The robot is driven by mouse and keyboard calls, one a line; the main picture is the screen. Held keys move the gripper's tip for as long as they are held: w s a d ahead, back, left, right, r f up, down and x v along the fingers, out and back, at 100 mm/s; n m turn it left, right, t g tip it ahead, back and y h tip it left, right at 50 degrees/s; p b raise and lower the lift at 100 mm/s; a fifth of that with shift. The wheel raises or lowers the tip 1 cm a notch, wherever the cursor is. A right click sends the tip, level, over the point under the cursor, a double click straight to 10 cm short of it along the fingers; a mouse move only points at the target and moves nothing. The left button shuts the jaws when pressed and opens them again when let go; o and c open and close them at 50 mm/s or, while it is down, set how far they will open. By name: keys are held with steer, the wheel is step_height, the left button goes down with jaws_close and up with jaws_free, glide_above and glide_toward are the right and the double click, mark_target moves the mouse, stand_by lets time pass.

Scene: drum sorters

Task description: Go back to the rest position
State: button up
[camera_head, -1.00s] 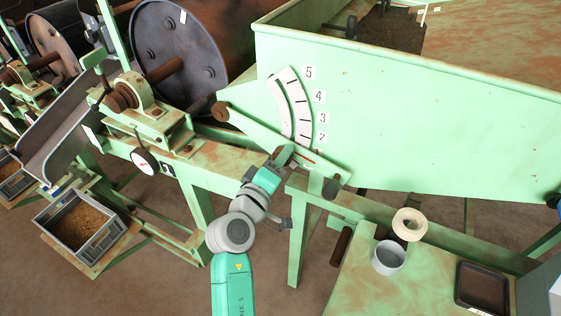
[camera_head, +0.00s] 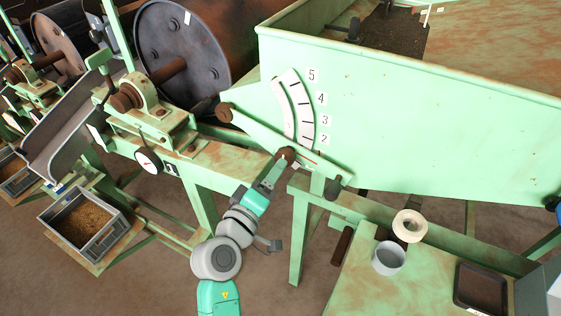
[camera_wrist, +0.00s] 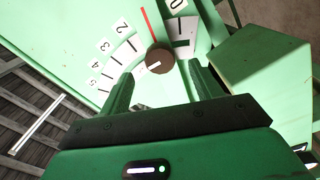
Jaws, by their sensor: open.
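My gripper (camera_head: 274,172) is at the end of my arm, in front of the scale panel of the green drum sorter. In the wrist view its two fingers (camera_wrist: 162,76) are apart, with nothing held between them. A round brown knob (camera_wrist: 158,61) shows just beyond the fingertips. The same knob (camera_head: 287,154) is on the green lever (camera_head: 255,134) in the head view. A red pointer (camera_wrist: 149,28) stands by the knob, over the numbered scale (camera_wrist: 127,52). I cannot tell the exact gap between fingers and knob.
A green table (camera_head: 360,291) at the lower right holds a grey cup (camera_head: 389,259), a tape roll (camera_head: 410,225) and a dark tray (camera_head: 481,288). A grey crate of brown grain (camera_head: 82,222) stands at left. Green frame legs (camera_head: 300,236) rise near my arm. Open floor lies below left.

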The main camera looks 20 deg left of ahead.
steer(key=shift+s+a, duration=0.1)
steer(key=shift+s, duration=1.05)
steer(key=s+d+r+m+t, duration=0.2)
steer(key=d+r+m, duration=0.4)
steer(key=r, duration=0.6)
steer(key=s+d+r+m+t, duration=0.1)
steer(key=s+d+r+m, duration=0.15)
steer(key=d+r, duration=0.7)
steer(key=s+d+r+m+t+y+p, duration=0.1)
steer(key=s+d+r+m+t+p, duration=0.15)
steer(key=s+r, duration=0.55)
steer(key=s+d+r+m+t+p, duration=0.1)
steer(key=s+d+r+m+t, duration=0.2)
steer(key=r, duration=0.8)
step_height(320, 180, up, 32)
steer(key=a+n+g+p, duration=0.1)
steer(key=p, duration=3.1)
steer(key=shift+y, duration=0.3)
